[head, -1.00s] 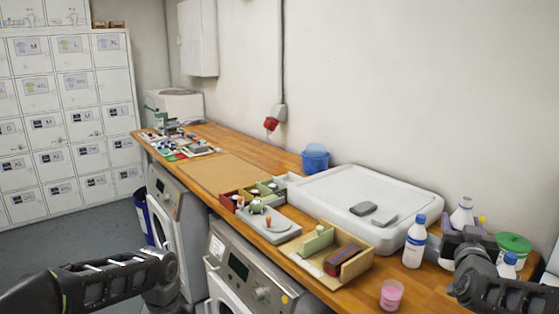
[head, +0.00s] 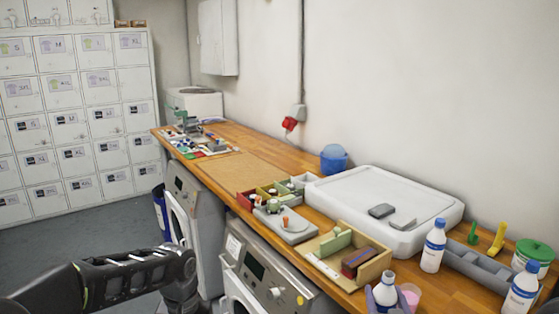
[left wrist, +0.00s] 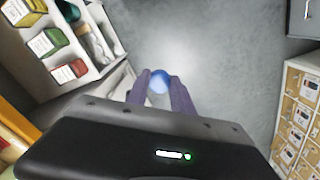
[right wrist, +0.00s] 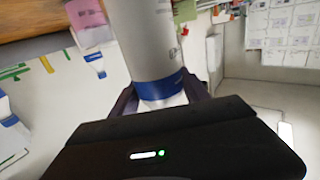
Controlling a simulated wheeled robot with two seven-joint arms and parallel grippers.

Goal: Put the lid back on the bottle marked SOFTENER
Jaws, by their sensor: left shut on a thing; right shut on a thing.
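A white bottle (head: 386,287) with a blue band and no blue cap on its neck stands out at the bottom of the head view. My right gripper (head: 385,303) is shut on it; the held bottle (right wrist: 143,40) fills the middle of the right wrist view. My left gripper (left wrist: 160,92) is shut on a round blue lid (left wrist: 158,80) over the grey floor; in the head view only its arm shows clearly. Two similar bottles with blue caps stand on the counter, one by the white board (head: 433,245) and one at the right edge (head: 521,291). No label is readable.
A pink cup (head: 411,295) is close beside the held bottle. A grey tray (head: 476,268), green-lidded tub (head: 534,253) and yellow object (head: 498,238) are at the right. A wooden box (head: 381,268) and white board (head: 385,205) occupy the counter (head: 440,290). Washing machines stand below.

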